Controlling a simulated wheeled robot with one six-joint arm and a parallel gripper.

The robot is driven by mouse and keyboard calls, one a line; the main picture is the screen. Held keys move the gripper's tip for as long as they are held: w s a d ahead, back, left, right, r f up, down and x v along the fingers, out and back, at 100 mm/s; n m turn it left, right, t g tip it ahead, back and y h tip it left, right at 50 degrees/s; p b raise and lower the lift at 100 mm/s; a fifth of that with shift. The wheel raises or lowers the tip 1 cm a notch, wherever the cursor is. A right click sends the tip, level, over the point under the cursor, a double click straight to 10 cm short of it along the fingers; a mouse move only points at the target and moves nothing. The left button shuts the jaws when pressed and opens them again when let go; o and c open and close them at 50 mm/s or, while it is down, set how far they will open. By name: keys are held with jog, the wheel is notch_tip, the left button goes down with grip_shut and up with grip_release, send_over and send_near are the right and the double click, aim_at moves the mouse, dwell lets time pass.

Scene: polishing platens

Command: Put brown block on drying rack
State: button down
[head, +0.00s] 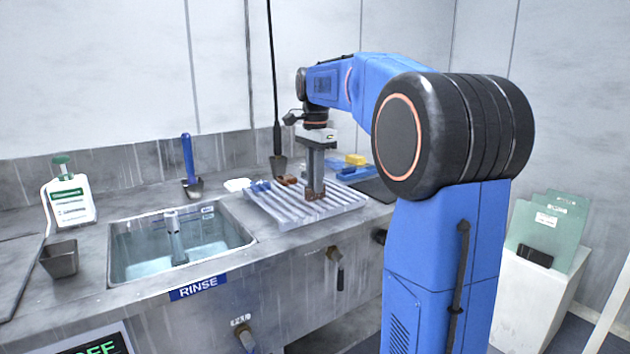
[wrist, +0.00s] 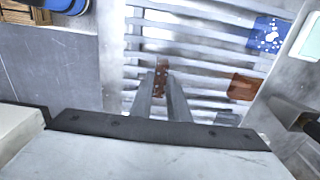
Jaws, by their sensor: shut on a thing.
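My gripper (head: 316,188) points straight down over the drying rack, shut on a speckled brown block (head: 309,194). In the wrist view the brown block (wrist: 161,80) shows between the two fingertips (wrist: 163,92), above the slats. The drying rack (head: 280,213) is a ridged pale metal tray to the right of the sink; its slats also show in the wrist view (wrist: 200,50). The block is at or very close to the slats; I cannot tell whether it touches them. The fingers hide part of it.
A reddish-brown block (head: 287,180) and a blue speckled block (head: 260,186) lie at the rack's back; both show in the wrist view, right of my gripper. The water-filled rinse sink (head: 150,262) is left. A yellow object (head: 356,159) and blue tray (head: 352,173) stand behind right.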

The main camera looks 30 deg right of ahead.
jog(key=shift+f, duration=0.1)
jog(key=c, duration=1.7)
grip_release()
notch_tip(320, 180, up, 12)
jog(key=shift+r, duration=0.15)
jog(key=s+a+f+n+t, duration=0.1)
jog(key=s+a+f+n, duration=0.4)
jog(key=s+f, duration=0.5)
jog(key=s+a+f+n+t, duration=0.2)
jog(key=s+a+f+n, duration=0.3)
jog(key=s+f, duration=0.5)
jog(key=s+a+f+n+t, duration=0.1)
jog(key=s+a+f+n, duration=0.4)
jog(key=s+f, duration=0.5)
jog(key=shift+s+a+f+n+t, duration=0.1)
jog(key=shift+a+f+n+t, duration=0.1)
jog(key=shift+f+n, duration=0.35)
jog(key=shift+s+a+f+n+t, duration=0.1)
jog(key=shift+a+f+n+t, duration=0.15)
jog(key=shift+n, duration=0.5)
